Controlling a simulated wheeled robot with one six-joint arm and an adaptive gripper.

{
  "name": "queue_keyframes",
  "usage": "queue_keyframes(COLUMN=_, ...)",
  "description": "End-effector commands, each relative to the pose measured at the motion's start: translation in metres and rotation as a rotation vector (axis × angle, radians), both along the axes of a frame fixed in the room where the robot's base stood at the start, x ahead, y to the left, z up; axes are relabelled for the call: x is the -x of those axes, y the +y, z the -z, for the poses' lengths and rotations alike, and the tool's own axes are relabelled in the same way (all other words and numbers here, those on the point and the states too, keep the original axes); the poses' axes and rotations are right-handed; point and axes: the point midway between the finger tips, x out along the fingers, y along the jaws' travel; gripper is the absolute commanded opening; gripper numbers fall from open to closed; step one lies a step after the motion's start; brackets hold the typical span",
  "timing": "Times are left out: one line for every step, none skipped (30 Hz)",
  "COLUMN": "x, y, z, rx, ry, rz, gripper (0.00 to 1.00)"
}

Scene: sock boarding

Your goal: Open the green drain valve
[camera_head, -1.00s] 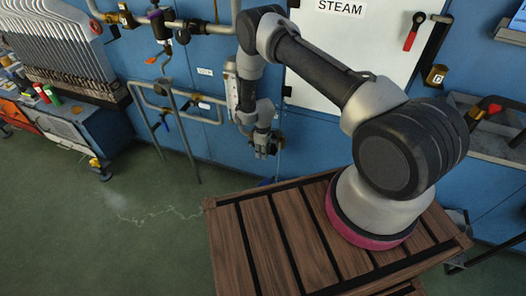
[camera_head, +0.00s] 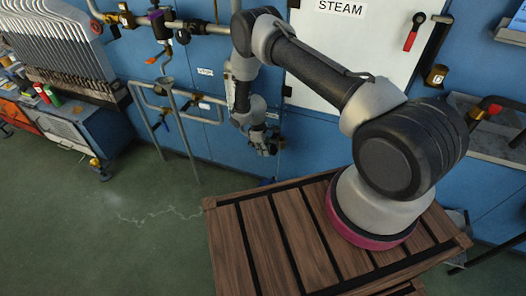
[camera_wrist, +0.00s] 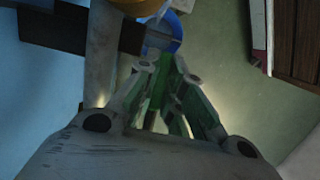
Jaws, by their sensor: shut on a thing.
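My gripper (camera_head: 263,149) is low against the blue wall, left of the white STEAM panel and beyond the wooden top. In the wrist view my gripper (camera_wrist: 168,70) has its fingers drawn together around a green piece (camera_wrist: 159,88), which looks like the handle of the green drain valve. Only parts of the green show between the fingers. The valve's body is mostly hidden, and I cannot tell how far the handle is turned. In the head view my own arm hides the green handle.
A blue round thing (camera_wrist: 166,32) is beyond the fingertips, with a brass-coloured part (camera_wrist: 138,6) and a dark bar (camera_wrist: 110,28) close by. Grey pipes (camera_head: 212,119) run along the wall to the left. The wooden slatted top (camera_head: 262,236) is nearer; green floor (camera_head: 120,245) is clear at left.

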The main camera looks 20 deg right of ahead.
Motion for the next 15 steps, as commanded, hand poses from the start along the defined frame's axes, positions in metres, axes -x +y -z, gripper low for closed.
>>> queue_keyframes(x=0.0003, y=0.0012, z=-0.0011, rx=0.021, ry=0.014, rz=-0.002, gripper=0.0)
queue_keyframes(x=0.0003, y=0.0009, z=-0.002, rx=0.031, ry=0.022, rz=-0.001, gripper=0.0)
queue_keyframes(x=0.0004, y=0.0005, z=-0.0029, rx=0.043, ry=0.029, rz=0.0, gripper=0.0)
queue_keyframes(x=0.0006, y=0.0002, z=-0.0035, rx=0.049, ry=0.033, rz=-0.001, gripper=0.0)
queue_keyframes(x=0.0008, y=-0.0001, z=-0.0039, rx=0.052, ry=0.036, rz=-0.001, gripper=0.0)
queue_keyframes(x=0.0009, y=-0.0002, z=-0.004, rx=0.055, ry=0.037, rz=-0.001, gripper=0.0)
queue_keyframes(x=0.001, y=-0.0003, z=-0.004, rx=0.055, ry=0.037, rz=-0.001, gripper=0.0)
queue_keyframes(x=0.001, y=-0.0003, z=-0.004, rx=0.055, ry=0.037, rz=-0.001, gripper=0.0)
queue_keyframes(x=0.0009, y=-0.0004, z=-0.004, rx=0.054, ry=0.037, rz=-0.001, gripper=0.0)
queue_keyframes(x=0.0009, y=-0.0004, z=-0.004, rx=0.054, ry=0.037, rz=-0.001, gripper=0.0)
queue_keyframes(x=0.0009, y=-0.0004, z=-0.004, rx=0.054, ry=0.037, rz=-0.001, gripper=0.0)
queue_keyframes(x=0.0009, y=-0.0004, z=-0.004, rx=0.054, ry=0.037, rz=-0.001, gripper=0.0)
queue_keyframes(x=0.0008, y=-0.0003, z=-0.004, rx=0.053, ry=0.036, rz=-0.001, gripper=0.12)
queue_keyframes(x=0.0008, y=-0.0003, z=-0.004, rx=0.053, ry=0.036, rz=-0.001, gripper=0.18)
queue_keyframes(x=0.0008, y=-0.0003, z=-0.004, rx=0.053, ry=0.036, rz=-0.001, gripper=0.25)
